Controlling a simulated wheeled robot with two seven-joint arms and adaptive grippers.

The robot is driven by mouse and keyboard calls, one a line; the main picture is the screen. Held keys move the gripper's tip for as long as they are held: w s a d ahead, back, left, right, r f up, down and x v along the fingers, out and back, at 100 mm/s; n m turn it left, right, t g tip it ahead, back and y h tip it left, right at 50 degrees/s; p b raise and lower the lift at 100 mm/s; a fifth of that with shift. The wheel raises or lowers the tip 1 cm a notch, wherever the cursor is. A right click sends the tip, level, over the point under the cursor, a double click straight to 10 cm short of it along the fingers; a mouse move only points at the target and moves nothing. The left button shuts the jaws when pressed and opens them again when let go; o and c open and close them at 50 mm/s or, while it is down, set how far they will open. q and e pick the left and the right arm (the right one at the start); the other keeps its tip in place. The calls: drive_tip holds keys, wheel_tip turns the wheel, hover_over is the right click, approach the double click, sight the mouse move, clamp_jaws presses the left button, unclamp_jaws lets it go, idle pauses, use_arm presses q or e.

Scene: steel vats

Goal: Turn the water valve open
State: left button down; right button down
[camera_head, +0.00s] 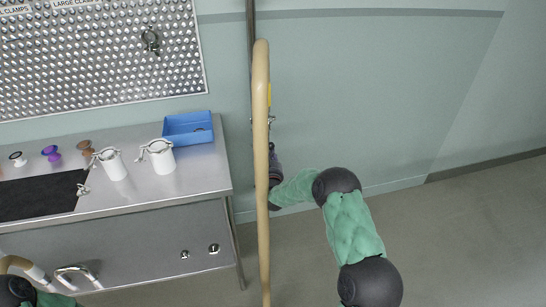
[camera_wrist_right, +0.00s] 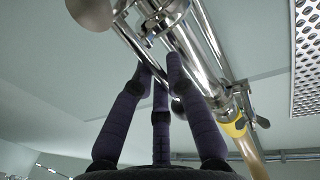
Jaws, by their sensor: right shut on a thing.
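The steel water valve and its pipework (camera_wrist_right: 205,50) fill the upper part of the right wrist view, with a thin steel handle rod running slantwise. My right gripper (camera_wrist_right: 160,68) has dark purple fingers whose tips are at this rod and shut on it. In the head view, the right gripper (camera_head: 273,168) is partly hidden behind a tan hose (camera_head: 262,130). The valve is mostly hidden there. Part of my left arm shows at the lower left; its gripper cannot be made out.
A steel table (camera_head: 200,178) at left holds a blue bin (camera_head: 188,128), two white canisters (camera_head: 163,157), a black mat (camera_head: 40,197) and small coloured parts. A perforated panel (camera_head: 100,60) hangs above. Floor at right is clear. The hose hangs close to my right gripper.

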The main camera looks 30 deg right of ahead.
drive_tip(key=shift+a, duration=0.1)
idle(0.4)
drive_tip(key=c, duration=1.2)
unclamp_jaws()
drive_tip(key=v, duration=1.2)
